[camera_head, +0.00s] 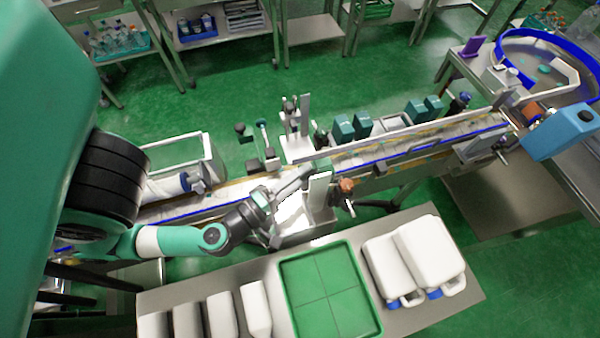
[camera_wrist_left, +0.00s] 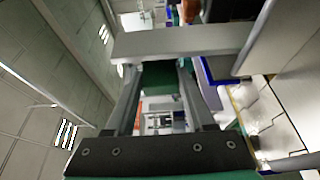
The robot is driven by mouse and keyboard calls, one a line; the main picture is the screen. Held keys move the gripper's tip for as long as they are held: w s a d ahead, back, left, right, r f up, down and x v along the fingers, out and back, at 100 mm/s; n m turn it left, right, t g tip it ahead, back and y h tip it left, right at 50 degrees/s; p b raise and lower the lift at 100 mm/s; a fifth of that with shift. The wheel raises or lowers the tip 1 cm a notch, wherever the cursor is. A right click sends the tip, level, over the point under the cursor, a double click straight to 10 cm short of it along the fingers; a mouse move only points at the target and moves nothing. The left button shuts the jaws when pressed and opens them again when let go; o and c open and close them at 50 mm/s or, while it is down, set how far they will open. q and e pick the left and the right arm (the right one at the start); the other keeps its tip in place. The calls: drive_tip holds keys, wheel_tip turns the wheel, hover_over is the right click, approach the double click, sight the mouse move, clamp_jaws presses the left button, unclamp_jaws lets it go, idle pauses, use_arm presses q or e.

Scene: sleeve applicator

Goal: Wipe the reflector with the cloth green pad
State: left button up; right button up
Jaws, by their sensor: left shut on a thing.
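My left gripper (camera_head: 300,180) reaches in from the left over the conveyor's near side. In the left wrist view its two fingers (camera_wrist_left: 157,90) are shut on a dark green pad (camera_wrist_left: 163,78). A little of the green pad (camera_head: 316,166) also shows at the fingertips in the head view. A pale grey bar (camera_wrist_left: 185,40), which may be the reflector, lies across just beyond the fingertips. In the head view a pale upright plate (camera_head: 319,190) stands by the pad, and this may be the same part. I cannot tell whether pad and bar touch. My right gripper is not in view.
The conveyor (camera_head: 225,202) runs from left to upper right, with a metal post (camera_head: 305,115) and green blocks (camera_head: 344,127) behind. An orange-brown knob (camera_head: 346,186) is close to the right of the gripper. A table in front holds a green tray (camera_head: 286,281) and white jugs (camera_head: 432,248).

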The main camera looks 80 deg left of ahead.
use_arm(q)
drive_tip(key=shift+d, duration=0.2)
drive_tip(key=shift+s+d+r+p, duration=0.15)
drive_tip(key=shift+s+p, duration=0.2)
drive_tip(key=shift+s, duration=0.6)
drive_tip(key=shift+s+d+f+p, duration=0.1)
drive_tip(key=shift+s+p, duration=0.25)
drive_tip(key=shift+s, duration=0.6)
